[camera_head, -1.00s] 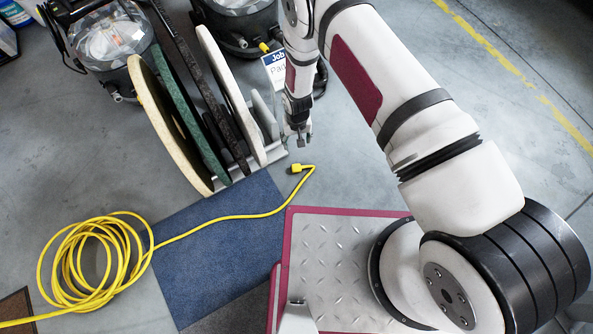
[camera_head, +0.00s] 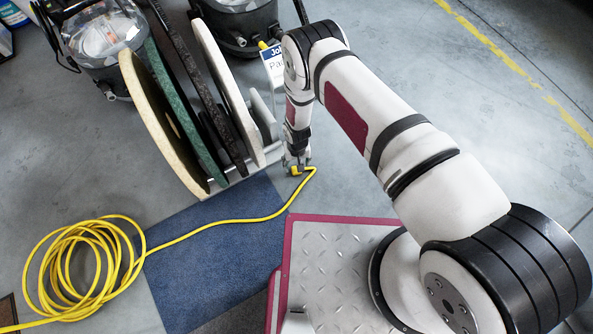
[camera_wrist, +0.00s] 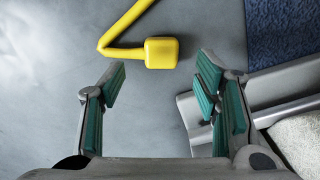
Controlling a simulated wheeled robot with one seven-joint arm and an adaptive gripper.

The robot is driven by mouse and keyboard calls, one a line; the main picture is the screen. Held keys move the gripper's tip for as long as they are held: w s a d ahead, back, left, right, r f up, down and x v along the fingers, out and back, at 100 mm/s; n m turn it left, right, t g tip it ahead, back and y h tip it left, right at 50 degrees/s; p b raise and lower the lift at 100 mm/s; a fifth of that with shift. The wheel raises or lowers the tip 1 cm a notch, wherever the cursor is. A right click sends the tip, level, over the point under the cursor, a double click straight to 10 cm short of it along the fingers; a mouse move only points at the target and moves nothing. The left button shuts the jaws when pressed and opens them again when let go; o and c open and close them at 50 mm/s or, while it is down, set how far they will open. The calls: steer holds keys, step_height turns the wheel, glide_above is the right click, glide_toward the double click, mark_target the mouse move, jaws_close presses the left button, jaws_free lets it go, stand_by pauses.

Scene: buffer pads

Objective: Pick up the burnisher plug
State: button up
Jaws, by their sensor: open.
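The burnisher plug (camera_wrist: 161,53) is a yellow block on the end of a yellow cord. In the wrist view it lies on the grey floor, a little beyond and between my open fingertips, touching neither finger. My gripper (camera_wrist: 155,85) is open and empty, with green pads on its fingers. In the head view my gripper (camera_head: 297,166) is low over the plug (camera_head: 295,171), which it partly covers. The yellow cord (camera_head: 222,219) runs left from the plug across a blue mat to a loose coil (camera_head: 82,268).
A rack (camera_head: 240,176) of round pads stands just left of my gripper, and its grey frame (camera_wrist: 190,112) is close to the right finger. Scrubbing machines (camera_head: 100,38) stand behind. A blue mat (camera_head: 213,270) lies in front. Open floor (camera_head: 420,70) is at the right.

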step_height(320, 180, down, 5)
steer(key=b, duration=0.2)
steer(key=shift+s+r+b, duration=0.15)
steer(key=shift+b, duration=0.2)
jaws_close()
